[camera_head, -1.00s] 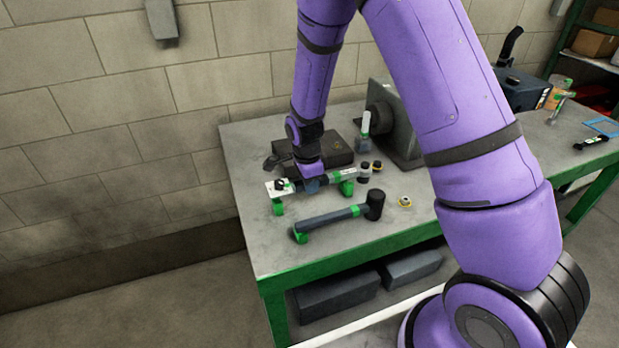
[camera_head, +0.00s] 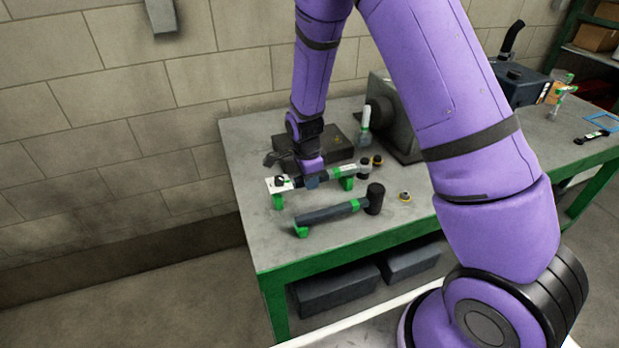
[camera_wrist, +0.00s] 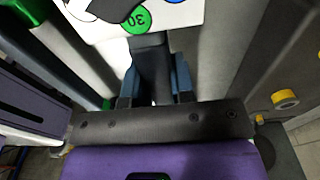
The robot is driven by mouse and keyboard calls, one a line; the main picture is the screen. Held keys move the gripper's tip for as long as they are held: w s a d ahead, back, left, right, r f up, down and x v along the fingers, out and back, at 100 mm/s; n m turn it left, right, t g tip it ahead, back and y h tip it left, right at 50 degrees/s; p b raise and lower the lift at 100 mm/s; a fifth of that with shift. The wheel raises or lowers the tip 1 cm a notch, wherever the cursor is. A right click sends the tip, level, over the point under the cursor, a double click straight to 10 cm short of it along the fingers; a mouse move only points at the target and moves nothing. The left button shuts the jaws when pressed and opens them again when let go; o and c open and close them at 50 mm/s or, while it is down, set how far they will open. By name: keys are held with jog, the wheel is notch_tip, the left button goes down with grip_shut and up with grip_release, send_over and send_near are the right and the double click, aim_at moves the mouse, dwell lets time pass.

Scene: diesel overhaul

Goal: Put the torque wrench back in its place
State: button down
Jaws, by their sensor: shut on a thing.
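The torque wrench (camera_head: 340,173) is a long dark tool with a light band, lying along the left part of the bench. It is at the green supports (camera_head: 347,184); I cannot tell whether it rests fully on them. My gripper (camera_head: 312,182) points down over its middle and is shut on it. In the wrist view my fingers (camera_wrist: 157,88) stand on both sides of its dark body (camera_wrist: 151,62). A white plate (camera_head: 277,185) with a dark mark is at its left end. The plate also shows in the wrist view (camera_wrist: 185,14), with a green disc marked 30.
A dark case (camera_head: 338,148) and a grey machine block (camera_head: 400,130) stand behind. Small yellow-ringed parts (camera_head: 405,196) are to the right. The bench (camera_head: 268,240) is clear at its front left corner.

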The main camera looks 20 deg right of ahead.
jog(key=shift+f, duration=0.9)
jog(key=c, duration=0.9)
grip_release()
